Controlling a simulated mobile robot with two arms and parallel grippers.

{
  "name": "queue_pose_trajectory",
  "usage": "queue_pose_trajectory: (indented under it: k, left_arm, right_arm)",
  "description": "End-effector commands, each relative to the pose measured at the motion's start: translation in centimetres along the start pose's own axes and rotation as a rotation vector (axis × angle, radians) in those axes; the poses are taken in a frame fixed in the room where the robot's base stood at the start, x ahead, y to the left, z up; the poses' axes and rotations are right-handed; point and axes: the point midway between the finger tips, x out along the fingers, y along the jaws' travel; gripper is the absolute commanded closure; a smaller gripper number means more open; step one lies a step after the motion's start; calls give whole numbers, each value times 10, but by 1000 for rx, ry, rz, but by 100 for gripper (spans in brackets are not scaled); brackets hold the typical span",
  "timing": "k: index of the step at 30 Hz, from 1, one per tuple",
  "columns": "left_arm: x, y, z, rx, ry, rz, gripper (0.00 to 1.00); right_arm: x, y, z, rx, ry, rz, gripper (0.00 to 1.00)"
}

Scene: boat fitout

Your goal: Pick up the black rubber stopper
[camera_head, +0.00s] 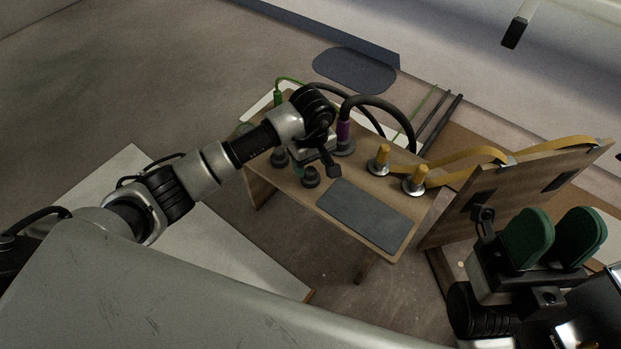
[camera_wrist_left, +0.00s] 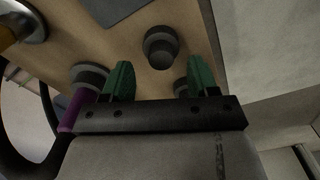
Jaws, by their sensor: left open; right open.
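A round dark stopper-like piece (camera_head: 311,178) stands on the wooden table near the grey mat. In the left wrist view this dark stopper (camera_wrist_left: 160,47) is just beyond and between the two green fingertips, not touching them. A second dark round piece (camera_head: 279,157) stands farther left on the table. In the left wrist view it (camera_wrist_left: 181,89) is partly hidden by a finger. My left gripper (camera_wrist_left: 160,70) is open and empty above the table; in the head view the arm partly hides it. My right gripper (camera_head: 552,240) is open and empty at the lower right.
A purple hose end (camera_head: 344,134) with a dark collar stands beside my left gripper. Two yellow-topped fittings (camera_head: 414,178) with yellow straps stand on the right of the table (camera_head: 262,183). A grey mat (camera_head: 362,213) lies at the front. A wooden panel (camera_head: 530,182) rises at the right.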

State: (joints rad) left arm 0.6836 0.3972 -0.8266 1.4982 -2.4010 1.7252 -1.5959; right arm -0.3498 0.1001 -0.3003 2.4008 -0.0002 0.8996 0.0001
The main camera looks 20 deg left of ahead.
Motion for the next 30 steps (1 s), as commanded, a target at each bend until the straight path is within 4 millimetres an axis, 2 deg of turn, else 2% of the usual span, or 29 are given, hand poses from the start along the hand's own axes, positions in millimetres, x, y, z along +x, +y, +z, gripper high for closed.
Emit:
queue_pose_trajectory:
  k: [1, 6, 15, 25, 26, 30]
  left_arm:
    - [15, -1, 2, 0, -5, -2, 41]
    - [34, -1, 2, 0, -3, -1, 41]
    - [36, -1, 1, 0, -1, -1, 41]
    - [36, -1, 1, 0, -1, -1, 91]
    - [36, -1, 1, 0, -1, -1, 95]
    - [36, -1, 1, 0, -2, -1, 94]
  right_arm:
    - [-2, 1, 4, -3, 22, -8, 57]
    - [7, 1, 7, -7, 53, -22, 57]
    - [10, 1, 8, -8, 57, -24, 57]
    - [10, 1, 8, -8, 57, -25, 57]
    - [10, 1, 8, -8, 57, -25, 57]
    - [10, 1, 8, -7, 57, -25, 57]
